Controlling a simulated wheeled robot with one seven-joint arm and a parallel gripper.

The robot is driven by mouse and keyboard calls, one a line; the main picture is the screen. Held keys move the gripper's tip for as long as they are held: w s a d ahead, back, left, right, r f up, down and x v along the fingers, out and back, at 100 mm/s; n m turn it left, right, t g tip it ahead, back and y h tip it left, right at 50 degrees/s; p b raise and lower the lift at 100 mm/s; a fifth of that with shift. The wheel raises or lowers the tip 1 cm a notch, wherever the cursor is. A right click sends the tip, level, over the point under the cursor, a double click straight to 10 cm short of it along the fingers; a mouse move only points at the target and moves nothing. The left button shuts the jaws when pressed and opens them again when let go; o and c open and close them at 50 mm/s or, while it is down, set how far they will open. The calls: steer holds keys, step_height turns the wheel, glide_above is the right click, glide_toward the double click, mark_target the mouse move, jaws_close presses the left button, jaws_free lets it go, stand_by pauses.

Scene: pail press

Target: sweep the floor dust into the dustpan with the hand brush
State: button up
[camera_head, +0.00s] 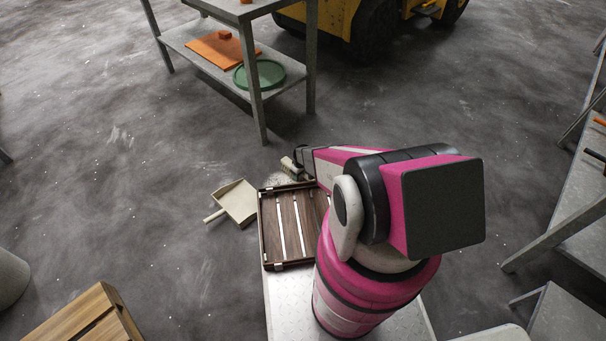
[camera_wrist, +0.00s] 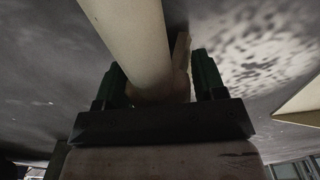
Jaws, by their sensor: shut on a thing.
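My gripper (camera_head: 299,157) is low over the floor beyond the crate, partly hidden by my arm. In the wrist view my gripper (camera_wrist: 160,78) has its two dark fingers on either side of the cream handle of the hand brush (camera_wrist: 132,35) and is shut on it. A small light part of the brush (camera_head: 288,164) shows in the head view; its bristles are hard to make out. The pale dust patch (camera_head: 277,180) lies on the floor just by the brush, and speckles of dust (camera_wrist: 265,45) fill the upper right of the wrist view. The beige dustpan (camera_head: 238,202) lies left of the dust, handle toward the lower left; its edge (camera_wrist: 302,105) shows at right.
A slatted dark wooden crate (camera_head: 268,240) sits close to the dust and dustpan. A grey shelf table (camera_head: 262,110) with a green tray (camera_head: 259,74) stands behind. A wooden box (camera_head: 85,325) is at lower left. Floor left of the dustpan is open.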

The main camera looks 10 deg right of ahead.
steer(key=shift+g, duration=0.3)
steer(key=shift+s+a+f, duration=0.4)
steer(key=shift+s+a, duration=1.75)
steer(key=shift+a, duration=0.3)
steer(key=shift+s+a+f, duration=0.35)
steer(key=shift+s+a, duration=1.75)
steer(key=shift+a, duration=0.4)
steer(key=shift+s+a+f, duration=0.4)
steer(key=shift+s+a, duration=1.75)
steer(key=shift+a, duration=0.3)
steer(key=shift+w+r, duration=0.1)
steer(key=shift+r, duration=2)
steer(key=w+d, duration=0.4)
steer(key=d, duration=0.2)
steer(key=w+d, duration=0.5)
steer(key=d, duration=0.1)
steer(key=w+d+r, duration=0.1)
steer(key=w+d, duration=0.3)
steer(key=d, duration=0.2)
steer(key=shift+w, duration=0.15)
steer(key=shift+w+d+r, duration=0.15)
steer(key=shift+w+d, duration=0.3)
steer(key=shift+d, duration=0.05)
steer(key=shift+f, duration=1.3)
